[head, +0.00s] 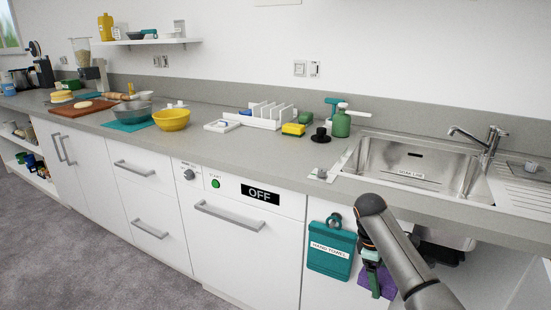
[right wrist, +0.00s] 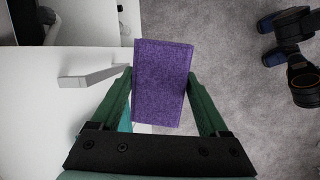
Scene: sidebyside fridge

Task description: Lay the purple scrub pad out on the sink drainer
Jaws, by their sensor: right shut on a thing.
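The purple scrub pad (head: 363,276) hangs low in front of the white cabinet fronts, below the counter edge. My right gripper (head: 372,265) is shut on it; my arm hides part of the pad. In the right wrist view the pad (right wrist: 162,82) sits between the two green fingers of my right gripper (right wrist: 160,76), which touch its long sides. The sink drainer (head: 528,194) is the ribbed metal area right of the sink basin, above and right of the gripper, cut by the frame edge. My left gripper is not in view.
The sink basin (head: 410,168) and its tap (head: 488,142) lie left of the drainer. A small grey object (head: 531,167) rests at the drainer's back. A teal hand towel (head: 331,249) hangs beside my right gripper. A green bottle (head: 341,124) stands left of the sink.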

